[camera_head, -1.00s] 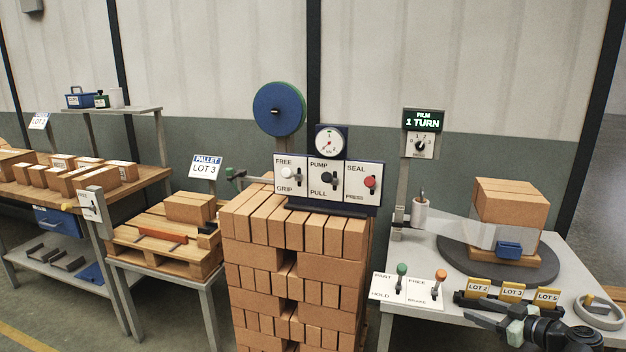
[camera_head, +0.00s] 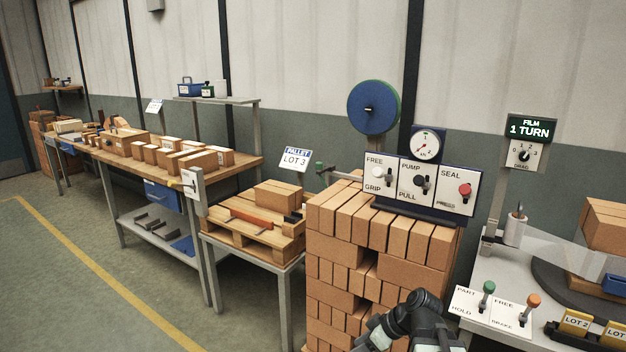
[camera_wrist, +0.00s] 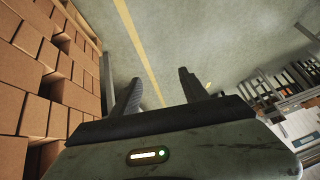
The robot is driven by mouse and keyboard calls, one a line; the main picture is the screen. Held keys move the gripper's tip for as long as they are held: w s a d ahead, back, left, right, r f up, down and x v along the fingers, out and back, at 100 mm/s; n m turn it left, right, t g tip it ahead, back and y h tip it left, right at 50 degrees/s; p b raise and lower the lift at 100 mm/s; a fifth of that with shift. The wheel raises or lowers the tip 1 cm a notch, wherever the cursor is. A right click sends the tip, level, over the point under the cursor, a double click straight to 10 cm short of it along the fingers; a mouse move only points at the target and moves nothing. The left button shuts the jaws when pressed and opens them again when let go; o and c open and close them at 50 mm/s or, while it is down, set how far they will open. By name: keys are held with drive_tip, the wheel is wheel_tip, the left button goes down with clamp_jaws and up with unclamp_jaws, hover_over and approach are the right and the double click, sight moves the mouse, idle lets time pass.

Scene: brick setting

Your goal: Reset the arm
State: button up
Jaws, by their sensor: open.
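My gripper (camera_wrist: 156,92) shows in the wrist view with its two dark fingers spread apart. Nothing is between them, only grey floor with a yellow line. In the head view my arm (camera_head: 420,318) shows at the bottom, right of centre, folded in front of the brick stack (camera_head: 345,265). The fingers cannot be made out clearly there. In the wrist view the stack (camera_wrist: 45,75) fills the left side, apart from the fingers.
A control panel (camera_head: 417,186) stands on the brick stack. On the right, a table (camera_head: 480,272) holds levers and a turntable (camera_head: 550,285). A pallet table (camera_head: 250,252) and a long workbench (camera_head: 240,163) stand left. The floor (camera_head: 90,290) at front left is clear.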

drive_tip(key=s+a+f+m+g+h, duration=0.2)
drive_tip(key=s+a+f+h, duration=0.1)
drive_tip(key=a, duration=0.1)
drive_tip(key=s+d+f+m+h, duration=0.2)
drive_tip(key=d+m+h, duration=0.2)
drive_tip(key=d+m, duration=0.45)
wheel_tip(320, 180, up, 17)
drive_tip(key=p, duration=1.6)
drive_tip(key=shift+s+a+f+g, duration=0.15)
drive_tip(key=shift+s+g, duration=0.05)
drive_tip(key=shift+g, duration=0.1)
drive_tip(key=shift+m, duration=0.25)
